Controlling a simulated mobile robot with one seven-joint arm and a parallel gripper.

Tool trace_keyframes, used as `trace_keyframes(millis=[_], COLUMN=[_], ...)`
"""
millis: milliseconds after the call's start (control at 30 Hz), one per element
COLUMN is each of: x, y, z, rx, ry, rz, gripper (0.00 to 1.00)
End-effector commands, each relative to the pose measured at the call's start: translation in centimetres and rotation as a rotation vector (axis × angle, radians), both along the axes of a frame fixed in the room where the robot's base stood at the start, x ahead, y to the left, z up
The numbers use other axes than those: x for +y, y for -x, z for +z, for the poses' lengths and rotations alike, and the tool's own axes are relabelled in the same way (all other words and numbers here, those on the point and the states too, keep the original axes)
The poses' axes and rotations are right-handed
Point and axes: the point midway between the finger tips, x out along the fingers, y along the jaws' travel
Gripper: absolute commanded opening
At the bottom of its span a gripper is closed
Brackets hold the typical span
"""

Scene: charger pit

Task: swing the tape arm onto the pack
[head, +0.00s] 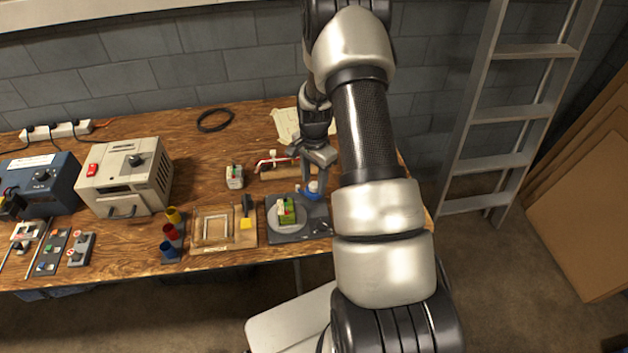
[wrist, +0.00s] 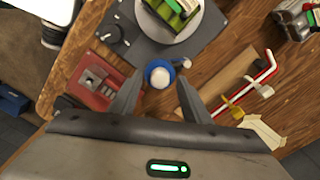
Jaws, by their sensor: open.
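The pack (head: 287,211), green with red and white parts, sits on a round grey disc (head: 275,222) on a dark grey base plate (head: 299,234). In the wrist view the pack (wrist: 178,9) is cut off by the top edge. The blue part with a white top, which looks like the tape arm (head: 313,188), is at the back right of the plate, beside the pack. In the wrist view its round knob (wrist: 158,75) shows between my fingertips. My gripper (head: 316,178) is open, with a finger on each side of the knob. I cannot tell whether they touch it.
A wooden block with a red-and-white bent rod (head: 275,163) lies behind the plate, near another small pack (head: 235,177). A wooden frame jig (head: 215,228) and coloured cups (head: 172,232) stand to the left. A red block (wrist: 97,82) is beside the plate.

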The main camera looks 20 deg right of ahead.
Motion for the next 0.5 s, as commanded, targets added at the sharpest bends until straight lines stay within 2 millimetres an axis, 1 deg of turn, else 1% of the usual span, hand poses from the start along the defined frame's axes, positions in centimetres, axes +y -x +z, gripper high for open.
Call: trace_keyframes(millis=[100,367,467,500], x=[0.01,0.0,0.0,0.0], y=[0.0,0.0,0.0,0.0], z=[-0.58,-0.68,-0.67,-0.66], rx=[0.0,0.0,0.0,0.0], ry=[0.0,0.0,0.0,0.0], rz=[0.0,0.0,0.0,0.0], gripper=[0.43,0.43,0.28,0.21])
